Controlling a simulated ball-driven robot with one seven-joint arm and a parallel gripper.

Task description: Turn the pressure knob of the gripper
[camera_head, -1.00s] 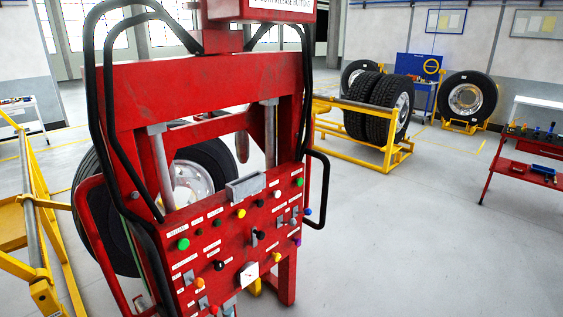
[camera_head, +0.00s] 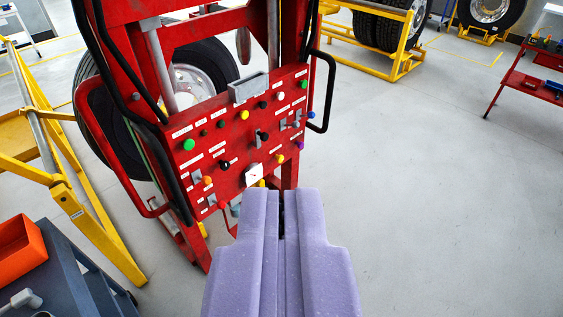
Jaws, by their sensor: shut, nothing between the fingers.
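A red machine carries a control panel (camera_head: 230,145) with several coloured knobs and buttons. These include a green one (camera_head: 189,145) at left, a yellow one (camera_head: 244,115) at top, a black one (camera_head: 225,165) and an orange one (camera_head: 207,181). The labels are too small to read, so I cannot tell which is the pressure knob. My purple gripper (camera_head: 281,192) is shut and empty, in front of the panel's lower edge and apart from the knobs. It may hide a little of the area below.
A wheel (camera_head: 215,65) stands behind the machine. A yellow frame (camera_head: 75,170) is at left, with a dark cart (camera_head: 50,260) holding an orange bin (camera_head: 20,255). A red tool table (camera_head: 540,85) is at right. The floor (camera_head: 430,190) at right is clear.

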